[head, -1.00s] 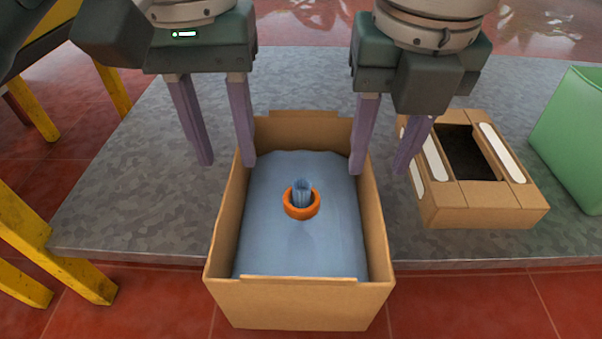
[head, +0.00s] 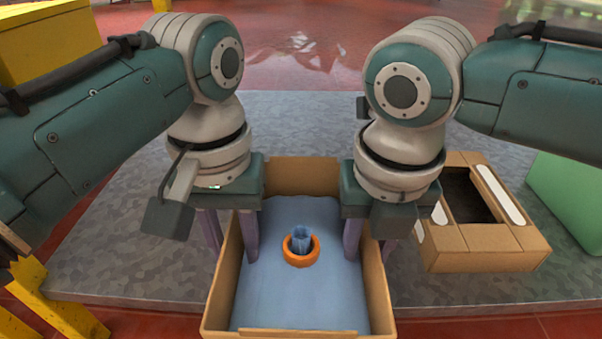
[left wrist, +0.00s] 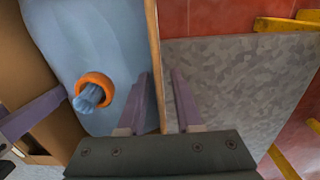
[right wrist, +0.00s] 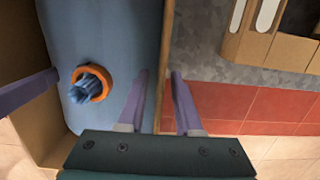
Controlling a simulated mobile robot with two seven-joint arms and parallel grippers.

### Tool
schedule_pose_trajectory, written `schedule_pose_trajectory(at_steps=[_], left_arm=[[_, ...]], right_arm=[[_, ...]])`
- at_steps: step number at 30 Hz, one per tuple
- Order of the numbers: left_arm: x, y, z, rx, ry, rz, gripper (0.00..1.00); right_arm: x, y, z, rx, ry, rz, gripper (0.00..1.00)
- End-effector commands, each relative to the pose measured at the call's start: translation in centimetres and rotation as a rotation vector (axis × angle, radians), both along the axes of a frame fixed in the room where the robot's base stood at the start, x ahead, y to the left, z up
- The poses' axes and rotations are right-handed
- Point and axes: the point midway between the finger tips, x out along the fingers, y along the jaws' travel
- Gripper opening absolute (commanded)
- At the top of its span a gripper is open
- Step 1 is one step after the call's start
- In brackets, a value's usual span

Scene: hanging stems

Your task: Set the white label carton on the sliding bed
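A brown carton with white label strips (head: 487,241) stands at the right on a mottled grey slab (head: 440,289); its top shows a dark opening. No other surface in view is clearly the sliding bed. The labelled carton also shows in the right wrist view (right wrist: 286,50). Neither gripper touches it. My left gripper (head: 232,250) is open, with fingers either side of the left wall of an open carton (head: 268,179) lined in blue. My right gripper (head: 370,250) is open around that carton's right wall. Both wrist views show the wall between fingers.
An orange ring (head: 301,250) circles a gathered blue tuft in the middle of the lined carton. A green bin (head: 570,195) stands at the far right. Yellow frames (head: 50,30) stand at the left. The slab's left part is clear.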

Motion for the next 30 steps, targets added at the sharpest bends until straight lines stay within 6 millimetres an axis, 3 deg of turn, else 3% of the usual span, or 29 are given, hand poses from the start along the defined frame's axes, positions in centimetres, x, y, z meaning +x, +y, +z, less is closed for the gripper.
schedule_pose_trajectory(at_steps=[1,8,30], left_arm=[[0.00,0.00,0.01,0.000,0.000,0.000,0.27],[0.01,0.01,0.02,0.000,0.000,0.000,0.01],[0.02,0.03,0.04,0.000,0.000,0.001,0.00]], right_arm=[[0.01,-0.01,0.01,0.000,0.000,0.000,0.27],[0.01,-0.02,0.02,0.000,0.000,0.000,0.01],[0.01,-0.06,0.03,-0.001,0.000,-0.001,0.00]])
